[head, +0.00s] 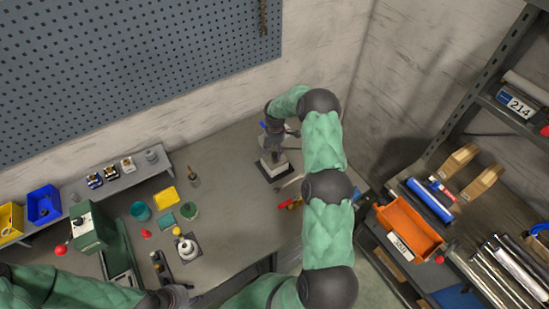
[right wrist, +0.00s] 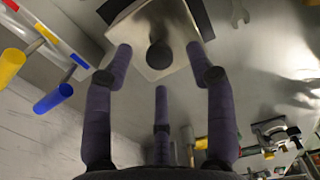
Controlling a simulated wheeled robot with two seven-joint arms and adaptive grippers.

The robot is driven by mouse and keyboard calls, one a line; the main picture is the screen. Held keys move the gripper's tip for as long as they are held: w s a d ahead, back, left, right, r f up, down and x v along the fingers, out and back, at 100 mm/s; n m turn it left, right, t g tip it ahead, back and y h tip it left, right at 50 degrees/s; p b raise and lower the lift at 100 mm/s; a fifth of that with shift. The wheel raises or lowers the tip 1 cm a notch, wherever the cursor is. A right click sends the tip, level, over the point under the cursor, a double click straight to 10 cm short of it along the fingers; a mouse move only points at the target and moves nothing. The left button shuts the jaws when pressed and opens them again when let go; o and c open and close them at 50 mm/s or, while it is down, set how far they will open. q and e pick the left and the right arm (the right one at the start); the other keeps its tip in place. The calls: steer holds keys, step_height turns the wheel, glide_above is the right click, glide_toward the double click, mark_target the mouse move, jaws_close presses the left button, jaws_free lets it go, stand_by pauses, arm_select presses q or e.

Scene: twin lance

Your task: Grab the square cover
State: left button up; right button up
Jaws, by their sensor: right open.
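The square cover (right wrist: 145,40) is a pale metal plate with a dark round knob (right wrist: 160,54) in its middle. In the right wrist view it lies just beyond my fingers, on a dark pad. In the head view the cover (head: 272,163) shows on the dark pad (head: 275,175) near the back wall, partly hidden by my right gripper (head: 275,147). My right gripper also shows in the right wrist view (right wrist: 162,70). Its three fingers are open and spread around the knob; I cannot tell if they touch it. My left gripper (head: 175,297) is at the bottom edge, its fingers unclear.
Handles in yellow (right wrist: 12,62), blue (right wrist: 52,98) and red stand close to my right gripper. A wrench (right wrist: 238,12) and red pliers (head: 290,203) lie near the pad. A green machine (head: 90,228) and small containers fill the left. Mid-bench is mostly clear.

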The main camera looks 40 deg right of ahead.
mark_target(274, 153)
steer(key=shift+f, duration=1.8)
steer(key=shift+c, duration=0.3)
jaws_close()
steer(key=shift+w+r, duration=0.1)
steer(key=shift+r, duration=0.1)
